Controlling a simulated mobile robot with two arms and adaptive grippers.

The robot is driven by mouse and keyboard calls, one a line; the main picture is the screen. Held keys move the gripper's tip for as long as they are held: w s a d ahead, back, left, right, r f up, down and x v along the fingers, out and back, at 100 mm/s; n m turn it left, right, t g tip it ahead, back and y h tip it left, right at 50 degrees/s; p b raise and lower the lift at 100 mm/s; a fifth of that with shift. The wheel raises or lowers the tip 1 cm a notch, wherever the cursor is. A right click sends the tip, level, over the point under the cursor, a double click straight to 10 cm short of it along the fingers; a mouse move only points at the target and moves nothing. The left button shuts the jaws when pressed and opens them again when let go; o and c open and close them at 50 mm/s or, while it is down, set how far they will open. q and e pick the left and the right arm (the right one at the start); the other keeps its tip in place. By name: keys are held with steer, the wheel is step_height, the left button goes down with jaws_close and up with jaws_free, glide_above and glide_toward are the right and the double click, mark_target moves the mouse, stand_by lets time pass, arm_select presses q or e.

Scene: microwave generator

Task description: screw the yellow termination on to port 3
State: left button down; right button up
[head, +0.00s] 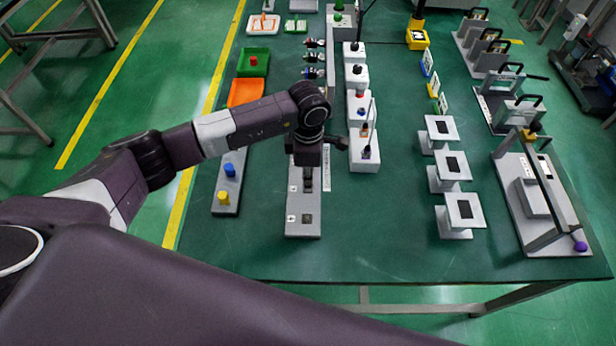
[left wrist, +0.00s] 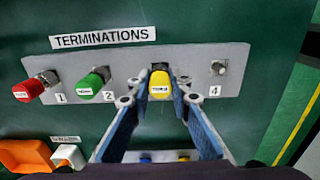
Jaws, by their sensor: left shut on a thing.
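The grey terminations plate (head: 303,229) lies on the green table. It also shows in the left wrist view (left wrist: 235,53), with a red termination (left wrist: 35,86) beside number 1, a green one (left wrist: 93,83) beside number 2 and a bare port 4 (left wrist: 218,67). My left gripper (head: 308,178) is over the plate. In the left wrist view its fingers are shut on the yellow termination (left wrist: 160,84), between numbers 2 and 4. The termination and fingers hide port 3. I cannot tell whether the termination touches the port. My right gripper is not in view.
A grey strip (head: 226,208) with blue and yellow knobs lies left of the plate. An orange tray (head: 246,92) and a green tray (head: 253,62) sit farther back. White boxes (head: 363,150) stand to the right. The table's near middle is clear.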

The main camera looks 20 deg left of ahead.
arm_select(q)
steer(key=shift+f, duration=0.25)
steer(key=c, duration=1.7)
jaws_free()
steer(key=shift+r, duration=0.15)
step_height(320, 180, up, 12)
steer(key=shift+f, duration=0.1)
